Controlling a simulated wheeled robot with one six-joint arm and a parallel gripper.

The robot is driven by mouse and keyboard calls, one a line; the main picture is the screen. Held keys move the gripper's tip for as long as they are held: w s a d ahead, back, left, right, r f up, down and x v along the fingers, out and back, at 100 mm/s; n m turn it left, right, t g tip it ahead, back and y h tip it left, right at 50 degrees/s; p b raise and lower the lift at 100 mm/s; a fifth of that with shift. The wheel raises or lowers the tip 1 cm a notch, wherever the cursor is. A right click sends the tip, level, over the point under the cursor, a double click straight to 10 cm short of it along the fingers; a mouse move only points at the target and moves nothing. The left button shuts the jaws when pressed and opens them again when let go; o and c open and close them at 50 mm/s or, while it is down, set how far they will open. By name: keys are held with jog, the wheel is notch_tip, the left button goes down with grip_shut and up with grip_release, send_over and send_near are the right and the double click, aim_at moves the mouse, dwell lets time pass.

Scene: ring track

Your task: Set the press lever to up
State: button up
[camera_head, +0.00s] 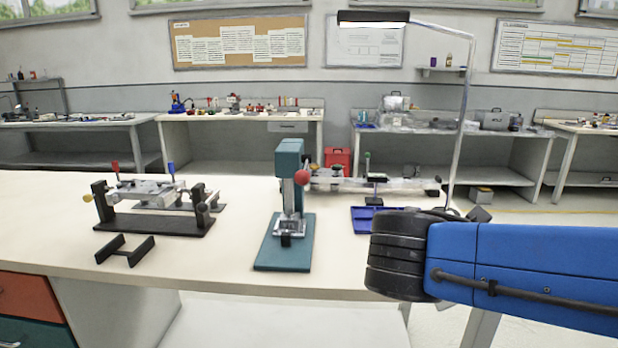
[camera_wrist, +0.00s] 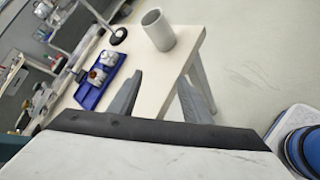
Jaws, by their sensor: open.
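The teal press (camera_head: 289,165) stands upright near the middle of the bench in the head view, on a flat teal base plate (camera_head: 285,258). Its lever ends in a red ball knob (camera_head: 302,177), at the right of the column and below the top of the press head. The lever's rod is mostly hidden behind the knob. My gripper (camera_wrist: 158,98) shows in the wrist view with its two grey fingers apart and nothing between them. It is over the bench's right end, away from the press.
A black fixture (camera_head: 155,208) and a small black bracket (camera_head: 125,250) stand left of the press. A blue tray (camera_wrist: 92,96) with parts, a grey cup (camera_wrist: 158,30) and a lamp (camera_head: 465,110) are at the bench's right. Bare bench top (camera_head: 235,225) lies left of the press.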

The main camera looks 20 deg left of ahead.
jog(key=s+a+r+n+t+y, duration=0.1)
jog(key=a+r+n+t, duration=0.15)
jog(key=a, duration=0.45)
jog(key=s+a+r+n+t+y, duration=0.1)
jog(key=s+a+r+n, duration=0.15)
jog(key=a, duration=0.45)
jog(key=n+t+y, duration=0.4)
jog(key=n, duration=0.2)
send_near(300, 180)
jog(key=w, duration=1.1)
jog(key=shift+w+a, duration=0.35)
jog(key=shift+w, duration=0.05)
jog(key=shift+c, duration=0.2)
grip_shut()
